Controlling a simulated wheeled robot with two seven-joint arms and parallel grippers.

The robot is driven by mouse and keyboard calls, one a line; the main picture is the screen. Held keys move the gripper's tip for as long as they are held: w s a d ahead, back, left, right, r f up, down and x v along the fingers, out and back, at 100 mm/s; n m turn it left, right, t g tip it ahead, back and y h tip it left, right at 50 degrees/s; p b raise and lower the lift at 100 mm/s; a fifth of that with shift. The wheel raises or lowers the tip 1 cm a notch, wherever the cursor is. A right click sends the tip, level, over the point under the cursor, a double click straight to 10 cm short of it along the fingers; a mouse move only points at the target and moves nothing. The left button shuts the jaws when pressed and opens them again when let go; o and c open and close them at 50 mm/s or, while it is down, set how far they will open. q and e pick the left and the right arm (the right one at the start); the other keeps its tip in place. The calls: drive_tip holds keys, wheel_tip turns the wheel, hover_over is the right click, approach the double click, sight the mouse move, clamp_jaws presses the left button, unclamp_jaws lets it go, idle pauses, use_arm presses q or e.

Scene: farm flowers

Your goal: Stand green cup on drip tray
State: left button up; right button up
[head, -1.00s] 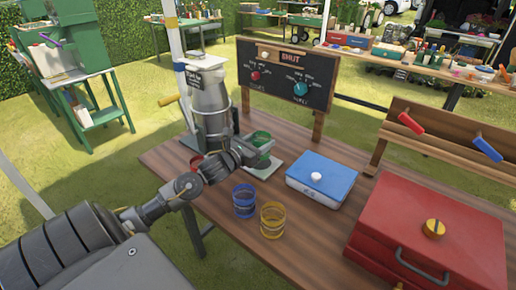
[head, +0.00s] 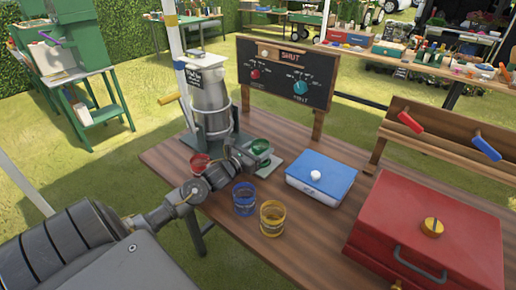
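The green cup (head: 260,146) is upright in the head view, just right of the metal dispenser (head: 209,104) at the table's back left. My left gripper (head: 256,158) reaches in from the left and is shut on the green cup, hiding its lower part. My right gripper is not in view.
A red cup (head: 200,163) stands behind my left arm. A blue cup (head: 244,199) and a yellow cup (head: 272,218) stand in front. A blue-lidded box (head: 322,172) and a red case (head: 430,225) are to the right. A signboard (head: 288,75) stands behind.

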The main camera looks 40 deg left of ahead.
use_arm(q)
drive_tip(key=o, duration=0.4)
drive_tip(key=shift+o, duration=0.2)
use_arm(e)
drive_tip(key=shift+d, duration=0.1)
use_arm(q)
drive_tip(key=shift+r+p, duration=0.25)
drive_tip(key=shift+p, duration=0.05)
drive_tip(key=s, duration=0.3)
drive_tip(key=s+b, duration=0.1)
drive_tip(key=s, duration=0.7)
drive_tip(key=shift+a+f+b, duration=0.2)
drive_tip(key=shift+a+b, duration=0.05)
drive_tip(key=shift+b, duration=0.1)
drive_tip(key=shift+s+r, duration=0.1)
drive_tip(key=shift+s, duration=0.4)
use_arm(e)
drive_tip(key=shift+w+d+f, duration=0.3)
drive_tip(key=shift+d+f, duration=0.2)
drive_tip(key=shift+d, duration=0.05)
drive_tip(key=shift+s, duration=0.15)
